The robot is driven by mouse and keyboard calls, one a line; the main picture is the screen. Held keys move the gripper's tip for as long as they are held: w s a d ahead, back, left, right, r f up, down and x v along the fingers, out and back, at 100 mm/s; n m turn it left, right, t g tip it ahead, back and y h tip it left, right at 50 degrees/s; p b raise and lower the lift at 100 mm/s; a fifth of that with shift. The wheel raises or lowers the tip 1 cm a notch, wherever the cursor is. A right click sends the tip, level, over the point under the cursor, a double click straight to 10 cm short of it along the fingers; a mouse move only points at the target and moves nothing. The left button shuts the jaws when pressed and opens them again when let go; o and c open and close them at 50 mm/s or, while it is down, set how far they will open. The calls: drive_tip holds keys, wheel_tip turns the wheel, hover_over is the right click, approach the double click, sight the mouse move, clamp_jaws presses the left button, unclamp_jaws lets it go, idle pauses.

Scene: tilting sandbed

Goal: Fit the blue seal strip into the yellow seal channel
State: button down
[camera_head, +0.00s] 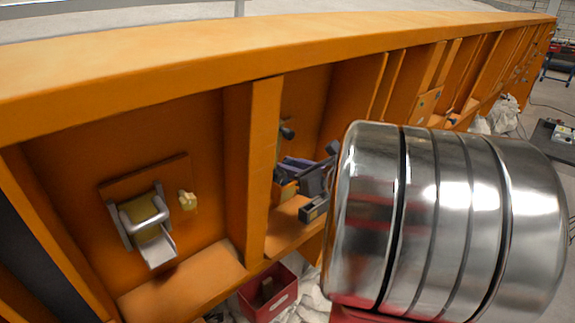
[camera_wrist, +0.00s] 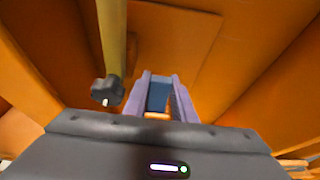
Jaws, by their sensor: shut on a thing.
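My gripper (camera_wrist: 160,90) points up the wrist view from its dark grey body, with two purple fingers. They are shut on a dark blue piece, which I take to be the blue seal strip (camera_wrist: 158,94). In the head view, my gripper (camera_head: 300,170) is inside the middle bay of the orange frame, and I cannot make out the strip there. A yellowish upright bar (camera_wrist: 112,35) stands to the left of the fingers in the wrist view, apart from them. I cannot tell whether it is the yellow seal channel. The strip's far end is hard to make out.
Orange frame walls (camera_head: 263,165) close in the bay on both sides. A dark knob (camera_wrist: 107,90) is just left of my fingers. A metal bracket (camera_head: 150,225) is in the left bay. A red bin (camera_head: 268,292) stands below the frame.

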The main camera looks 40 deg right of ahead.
drive_tip(key=shift+w+f, duration=0.1)
drive_tip(key=shift+f, duration=0.55)
drive_tip(key=c, duration=1.3)
unclamp_jaws()
drive_tip(key=shift+c, duration=0.2)
drive_tip(key=shift+s+r, duration=0.2)
drive_tip(key=shift+r, duration=1.3)
drive_tip(key=shift+c, duration=0.2)
drive_tip(key=o, duration=0.3)
drive_tip(key=shift+s+a+r, duration=0.1)
drive_tip(key=shift+s+r, duration=0.1)
drive_tip(key=shift+r, duration=0.65)
drive_tip(key=shift+s+r, duration=0.15)
drive_tip(key=shift+r, duration=0.75)
drive_tip(key=shift+s+r, duration=0.1)
drive_tip(key=shift+r, duration=0.75)
